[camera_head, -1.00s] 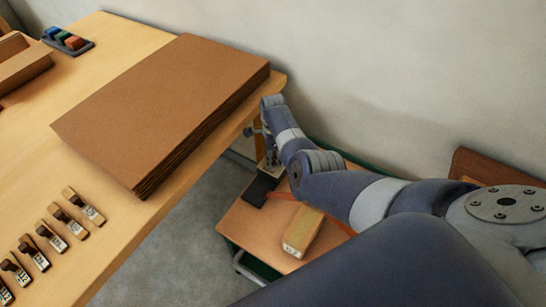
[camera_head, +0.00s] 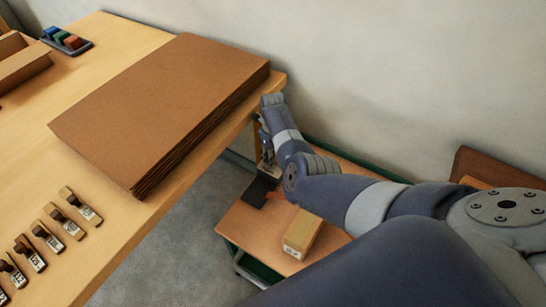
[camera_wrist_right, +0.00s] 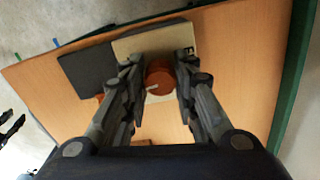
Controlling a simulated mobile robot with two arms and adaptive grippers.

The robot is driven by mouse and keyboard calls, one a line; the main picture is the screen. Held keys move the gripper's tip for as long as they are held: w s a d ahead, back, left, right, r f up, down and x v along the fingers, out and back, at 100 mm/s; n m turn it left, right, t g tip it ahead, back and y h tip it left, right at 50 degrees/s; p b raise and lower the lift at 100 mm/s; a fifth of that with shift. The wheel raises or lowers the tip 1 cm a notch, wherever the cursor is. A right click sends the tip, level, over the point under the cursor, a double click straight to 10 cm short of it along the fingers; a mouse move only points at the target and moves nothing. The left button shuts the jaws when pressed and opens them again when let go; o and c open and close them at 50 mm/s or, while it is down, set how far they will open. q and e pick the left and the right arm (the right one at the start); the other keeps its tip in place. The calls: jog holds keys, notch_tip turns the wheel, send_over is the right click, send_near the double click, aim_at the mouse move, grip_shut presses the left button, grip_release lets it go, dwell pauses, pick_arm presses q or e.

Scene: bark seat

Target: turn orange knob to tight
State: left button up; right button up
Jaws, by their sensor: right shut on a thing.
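The orange knob (camera_wrist_right: 158,78) shows in the right wrist view as a round, reddish-orange cap with a pale mark on its lower left side. It sits in front of a beige block (camera_wrist_right: 150,42) with a dark mark at its right. My right gripper (camera_wrist_right: 158,73) has one finger on each side of the knob and is shut on it. In the head view my right wrist and forearm come down over the low board, and the knob is hidden there. I cannot read a tight marking. My left gripper is not in the head view.
A low wooden board (camera_head: 252,224) with a green edge holds a dark flat block (camera_head: 259,190) and a pale wooden block (camera_head: 302,234). The table at left bears a brown stack (camera_head: 165,105) and several small wooden clamps (camera_head: 63,222). The wall stands close behind my arm.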

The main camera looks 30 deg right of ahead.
jog(key=shift+m, duration=0.6)
jog(key=o, duration=1)
jog(key=shift+o, duration=0.2)
jog(key=shift+r, duration=0.1)
notch_tip(320, 180, up, 12)
dwell(0.4)
